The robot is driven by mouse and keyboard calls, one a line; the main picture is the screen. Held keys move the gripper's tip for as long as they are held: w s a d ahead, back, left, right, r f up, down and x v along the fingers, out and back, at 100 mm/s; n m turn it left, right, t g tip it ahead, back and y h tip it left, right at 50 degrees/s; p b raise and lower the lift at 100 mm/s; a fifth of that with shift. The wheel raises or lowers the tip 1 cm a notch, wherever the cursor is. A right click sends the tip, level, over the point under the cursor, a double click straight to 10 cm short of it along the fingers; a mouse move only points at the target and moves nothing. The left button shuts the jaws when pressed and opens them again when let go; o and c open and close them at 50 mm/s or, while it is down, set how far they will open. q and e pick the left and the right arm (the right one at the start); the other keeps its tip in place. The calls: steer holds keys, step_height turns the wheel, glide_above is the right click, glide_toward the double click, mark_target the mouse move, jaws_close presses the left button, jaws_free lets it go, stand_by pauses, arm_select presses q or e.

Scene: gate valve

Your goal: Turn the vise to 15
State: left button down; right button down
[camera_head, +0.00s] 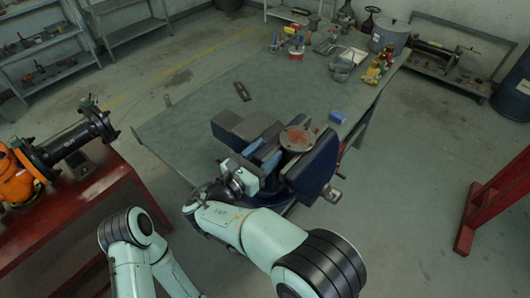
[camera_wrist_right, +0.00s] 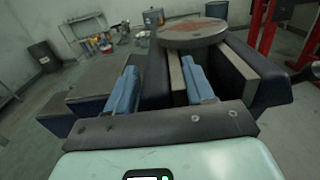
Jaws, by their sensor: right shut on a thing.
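The dark blue vise (camera_head: 312,170) stands on the near edge of the grey-green workbench (camera_head: 200,118). It has a round, rusty disc on top, which also shows in the right wrist view (camera_wrist_right: 192,32). My right gripper (camera_head: 262,154) reaches the vise from the near side. In the right wrist view, its two blue fingers stand on either side of a dark part of the vise (camera_wrist_right: 157,72), and the gripper (camera_wrist_right: 160,68) is shut on it. No scale or number on the vise is readable. My left arm shows at the lower left, but its gripper is out of view.
A blue block (camera_head: 337,117) and a dark flat tool (camera_head: 242,91) lie on the bench. Cups, bottles and tools stand at its far end. A red bench (camera_head: 95,205) with an orange machine (camera_head: 18,178) is at left. A red stand (camera_head: 490,205) is at right.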

steer(key=shift+d+n+t+y, duration=0.7)
steer(key=shift+n+y, duration=0.1)
steer(key=shift+y, duration=0.2)
steer(key=shift+w+d+n+t+y+b, duration=0.15)
steer(key=shift+d+n+t+y, duration=0.2)
steer(key=shift+y, duration=0.25)
steer(key=shift+w+d+n+t+y+b, duration=0.15)
steer(key=shift+d+n+y, duration=0.1)
steer(key=shift+n+y, duration=0.3)
steer(key=shift+s, duration=0.1)
steer(key=c, duration=0.5)
jaws_free()
steer(key=b+v, duration=0.1)
steer(key=v, duration=1.2)
steer(key=shift+s+a, duration=0.1)
